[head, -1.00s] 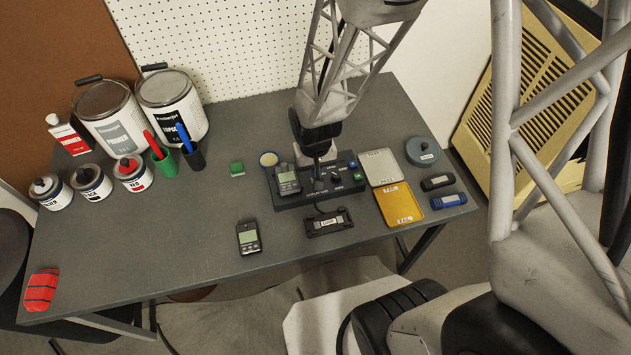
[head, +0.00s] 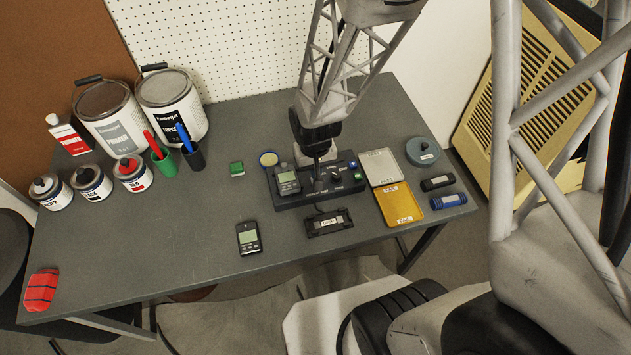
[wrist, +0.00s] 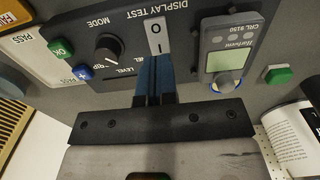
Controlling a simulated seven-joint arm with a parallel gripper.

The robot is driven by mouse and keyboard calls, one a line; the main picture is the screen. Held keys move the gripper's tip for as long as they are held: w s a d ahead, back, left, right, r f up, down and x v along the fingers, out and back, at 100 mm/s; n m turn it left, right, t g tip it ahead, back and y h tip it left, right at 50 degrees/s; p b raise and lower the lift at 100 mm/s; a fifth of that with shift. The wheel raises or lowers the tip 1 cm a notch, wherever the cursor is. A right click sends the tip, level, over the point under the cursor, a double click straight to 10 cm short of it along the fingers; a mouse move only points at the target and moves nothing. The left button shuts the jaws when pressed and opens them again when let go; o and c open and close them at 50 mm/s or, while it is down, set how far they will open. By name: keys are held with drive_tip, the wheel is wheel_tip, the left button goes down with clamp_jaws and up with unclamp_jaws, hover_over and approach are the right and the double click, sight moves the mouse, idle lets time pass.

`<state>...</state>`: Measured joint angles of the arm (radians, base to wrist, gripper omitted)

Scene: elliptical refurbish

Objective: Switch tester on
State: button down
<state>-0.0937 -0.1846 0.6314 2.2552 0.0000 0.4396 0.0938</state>
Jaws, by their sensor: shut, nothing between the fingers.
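The tester is a dark box (head: 293,202) on the grey table, under the end of my arm. In the wrist view its panel (wrist: 190,54) carries a white rocker switch (wrist: 155,35) marked with a line and an O, under the words DISPLAY TEST.
A black knob (wrist: 108,47) and green and blue OK and plus buttons (wrist: 62,48) lie left of the switch. A second meter (head: 248,238) lies in front. Grey and yellow trays (head: 400,205) stand right of the tester; cans and pen cups stand left.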

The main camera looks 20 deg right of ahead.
drive_tip(key=shift+f, duration=1.25)
idle(1.4)
drive_tip(key=shift+r, duration=3.5)
drive_tip(key=shift+r, duration=0.15)
drive_tip(key=shift+r, duration=0.25)
drive_tip(key=s+d+r+t, duration=0.1)
drive_tip(key=s+r, duration=0.3)
drive_tip(key=r, duration=0.5)
drive_tip(key=s+d+r, duration=0.2)
drive_tip(key=s+r, duration=0.3)
drive_tip(key=r, duration=0.4)
drive_tip(key=s+d+r+t, duration=0.1)
drive_tip(key=s+r, duration=0.4)
drive_tip(key=r, duration=0.3)
drive_tip(key=shift+d+r+t, duration=0.25)
drive_tip(key=shift+r+t, duration=0.05)
drive_tip(key=shift+r, duration=0.1)
drive_tip(key=shift+w+f, duration=0.1)
